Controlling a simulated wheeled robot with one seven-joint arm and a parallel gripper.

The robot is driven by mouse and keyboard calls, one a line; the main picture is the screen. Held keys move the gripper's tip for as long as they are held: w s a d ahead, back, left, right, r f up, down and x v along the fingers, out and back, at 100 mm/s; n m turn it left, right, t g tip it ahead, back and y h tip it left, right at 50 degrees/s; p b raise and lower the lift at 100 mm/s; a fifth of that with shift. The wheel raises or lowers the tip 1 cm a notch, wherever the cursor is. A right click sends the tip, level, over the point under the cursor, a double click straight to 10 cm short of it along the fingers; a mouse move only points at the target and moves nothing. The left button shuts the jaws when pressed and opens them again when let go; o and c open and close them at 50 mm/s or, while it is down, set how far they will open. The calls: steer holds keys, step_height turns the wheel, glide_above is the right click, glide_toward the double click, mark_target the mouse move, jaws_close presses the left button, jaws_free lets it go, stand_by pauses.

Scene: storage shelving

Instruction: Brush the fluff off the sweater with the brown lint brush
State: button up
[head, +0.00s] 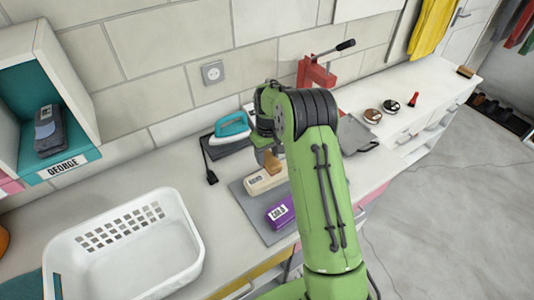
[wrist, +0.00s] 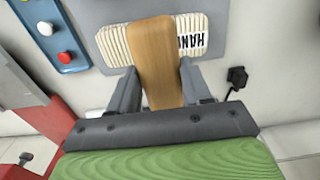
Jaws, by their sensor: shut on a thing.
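My gripper (wrist: 160,92) is shut on a brown wooden piece, which looks like the brown lint brush (wrist: 156,50). In the head view the brush (head: 272,161) shows as a small brown block beneath my wrist. It overlaps a cream ribbed bundle (wrist: 116,44) with a white label, which looks like the folded sweater. The bundle (head: 262,182) lies on a grey mat (head: 241,194) in the head view. I cannot tell whether the brush touches it. No fluff can be made out, and the brush's underside is hidden.
A purple labelled bundle (head: 281,212) lies on the mat nearer me. A teal iron (head: 232,127) stands behind left, with a black plug (head: 211,178) nearby. A white basket (head: 125,250) stands at left. A red press (head: 315,73) stands behind my arm.

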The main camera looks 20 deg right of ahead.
step_height(320, 180, down, 6)
steer(key=b, duration=0.3)
steer(key=shift+f, duration=0.1)
steer(key=shift+d+r, duration=0.2)
steer(key=d, duration=0.3)
steer(key=shift+w+d+f+p, duration=0.15)
steer(key=shift+w+d+p, duration=0.1)
steer(key=shift+w+p, duration=0.1)
steer(key=shift+w+d, duration=0.1)
steer(key=shift+d, duration=0.25)
steer(key=a, duration=0.4)
steer(key=shift+s+a, duration=0.1)
steer(key=shift+s, duration=0.3)
steer(key=shift+a+r, duration=0.2)
steer(key=shift+r, duration=0.1)
steer(key=shift+a+r+p, duration=0.15)
steer(key=shift+r+p, duration=0.15)
steer(key=shift+r, duration=0.65)
steer(key=shift+d+r+p, duration=0.25)
steer(key=shift+r+p, duration=0.45)
steer(key=shift+r, duration=0.3)
steer(key=shift+a+r+p, duration=0.15)
steer(key=shift+r+p, duration=0.35)
steer(key=shift+r, duration=0.3)
steer(key=shift+r+p, duration=0.6)
steer(key=shift+r, duration=0.45)
